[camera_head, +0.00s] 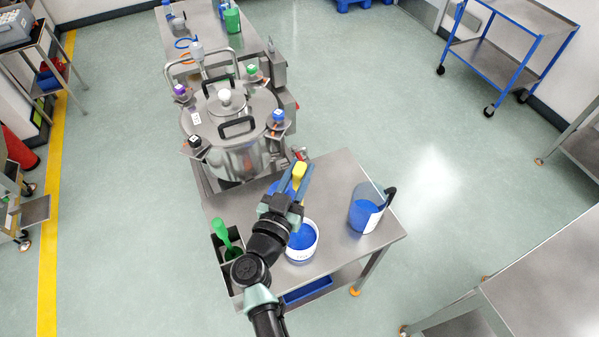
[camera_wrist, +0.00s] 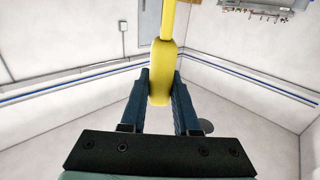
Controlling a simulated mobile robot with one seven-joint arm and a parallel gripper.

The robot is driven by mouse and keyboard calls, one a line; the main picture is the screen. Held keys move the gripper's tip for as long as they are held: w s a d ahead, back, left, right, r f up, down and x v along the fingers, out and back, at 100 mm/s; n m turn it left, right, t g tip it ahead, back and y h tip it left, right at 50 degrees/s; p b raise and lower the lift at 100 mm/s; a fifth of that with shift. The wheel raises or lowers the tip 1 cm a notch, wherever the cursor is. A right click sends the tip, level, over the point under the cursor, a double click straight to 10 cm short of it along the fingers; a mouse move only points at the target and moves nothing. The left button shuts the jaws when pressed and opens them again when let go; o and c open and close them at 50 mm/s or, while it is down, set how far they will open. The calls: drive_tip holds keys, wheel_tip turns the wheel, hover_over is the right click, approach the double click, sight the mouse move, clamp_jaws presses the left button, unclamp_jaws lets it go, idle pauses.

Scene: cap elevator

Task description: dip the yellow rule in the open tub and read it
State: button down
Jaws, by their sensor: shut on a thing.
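My gripper (camera_head: 292,187) is above the steel bench (camera_head: 335,172), shut on the yellow rule (camera_head: 299,170). In the wrist view the rule's thick yellow handle (camera_wrist: 161,75) sits between the two fingers of my gripper (camera_wrist: 161,88), and a thinner yellow part runs off the top edge. The white tub (camera_head: 301,254) stands on the bench, open, with blue contents showing inside. It is just below and right of my wrist in the head view, and my arm covers part of its left side. The rule is apart from the tub. No marks on the rule are readable.
A clear jug (camera_head: 368,211) with blue contents stands right of the tub. A green scoop (camera_head: 223,234) stands in a dark holder at the bench's left. A large steel vessel (camera_head: 232,130) with coloured-capped fittings is behind the bench. A blue item behind my gripper is mostly hidden.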

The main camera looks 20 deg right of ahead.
drive_tip(key=shift+r, duration=2.65)
drive_tip(key=shift+f, duration=0.1)
